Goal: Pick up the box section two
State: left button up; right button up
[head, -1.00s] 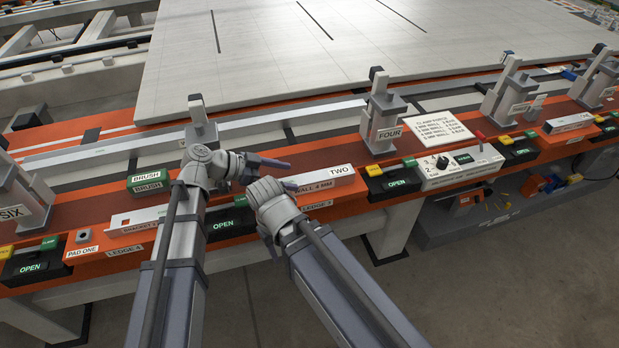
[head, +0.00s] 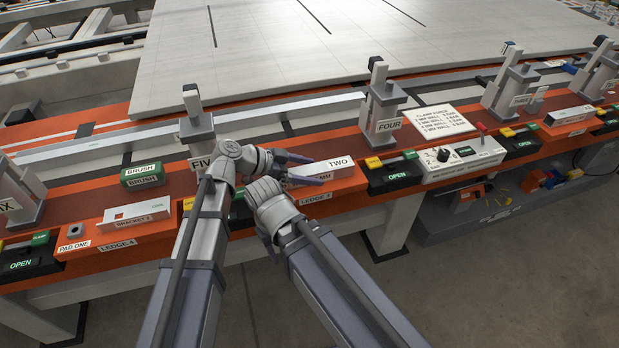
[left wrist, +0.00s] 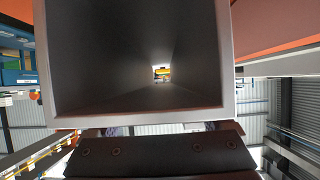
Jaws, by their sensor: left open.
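The box section two (head: 340,168) is a pale hollow bar labelled TWO. It lies on the ledge labelled LEDGE 3, at the front of the orange rail. My left gripper (head: 318,170) is open at its left part, with one dark finger behind the bar and one in front. I cannot tell whether the fingers touch it. In the left wrist view the open square end of the section (left wrist: 140,60) fills the middle, and I see through its bore.
Clamp post FOUR (head: 384,115) stands behind the bar to the right, and post FIVE (head: 199,128) to the left. A green brush block (head: 142,175) and a white bracket (head: 137,215) sit left. A control box (head: 460,161) stands right. The large pale panel (head: 330,50) lies behind.

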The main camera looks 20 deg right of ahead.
pick_arm(q)
jog(key=shift+d, duration=0.1)
jog(key=shift+c, duration=0.2)
grip_shut()
dwell(0.5)
